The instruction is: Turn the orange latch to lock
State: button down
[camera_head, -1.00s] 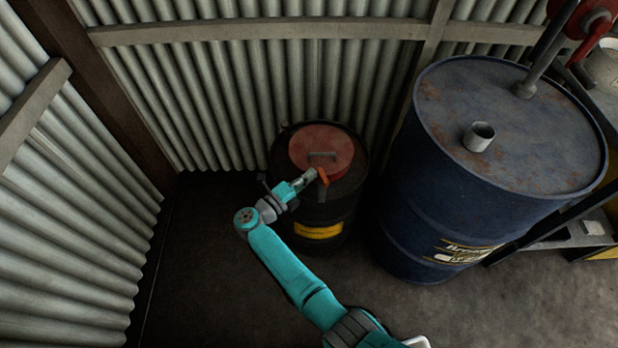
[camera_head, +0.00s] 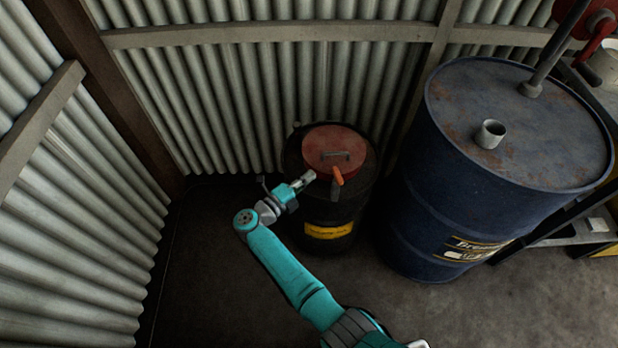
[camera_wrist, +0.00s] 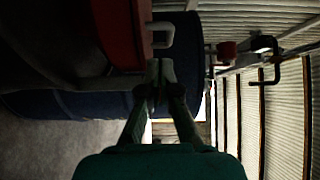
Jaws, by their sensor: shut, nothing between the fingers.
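The orange latch (camera_head: 337,178) sits at the front edge of the red lid (camera_head: 325,153) on a small black drum (camera_head: 322,215). In the wrist view, my gripper's fingertips (camera_wrist: 160,66) are together, below the pale handle (camera_wrist: 160,36) and beside the red lid (camera_wrist: 122,30). I cannot pick out the latch in the wrist view.
A large blue drum (camera_head: 480,200) with a short open pipe (camera_head: 490,134) stands close to the right of the black drum. Corrugated walls (camera_head: 250,80) close in behind and left. The floor (camera_head: 200,260) left of my arm is clear.

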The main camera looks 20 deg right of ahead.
jog(key=a, duration=0.9)
jog(key=shift+s, duration=0.15)
